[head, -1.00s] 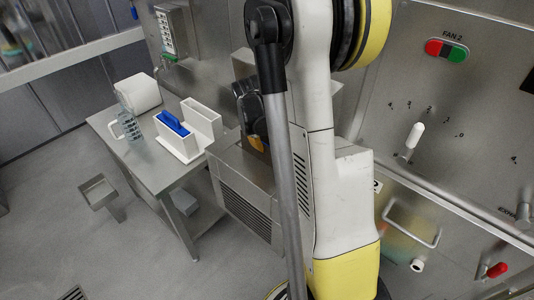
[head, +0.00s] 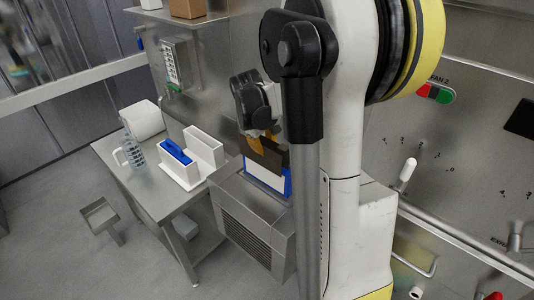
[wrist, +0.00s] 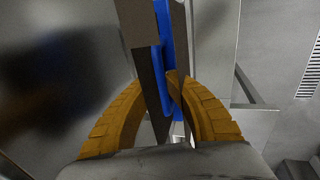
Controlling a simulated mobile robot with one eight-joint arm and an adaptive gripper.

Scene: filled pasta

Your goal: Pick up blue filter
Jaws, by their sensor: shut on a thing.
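My gripper (wrist: 165,95) has orange, ribbed fingers and is shut on the blue filter (wrist: 163,35), whose thin blue edge runs between the fingertips in the wrist view. In the head view my gripper (head: 262,134) points down, partly hidden by my own arm. Below it hangs the filter (head: 252,180), a flat piece with a blue frame and a white face. Dark brown plates at the fingers cover its top. The filter is by the top of a grey metal machine; I cannot tell whether it touches.
The vented metal machine (head: 245,225) stands beside a steel table (head: 150,190). A wall panel with knobs is at right.

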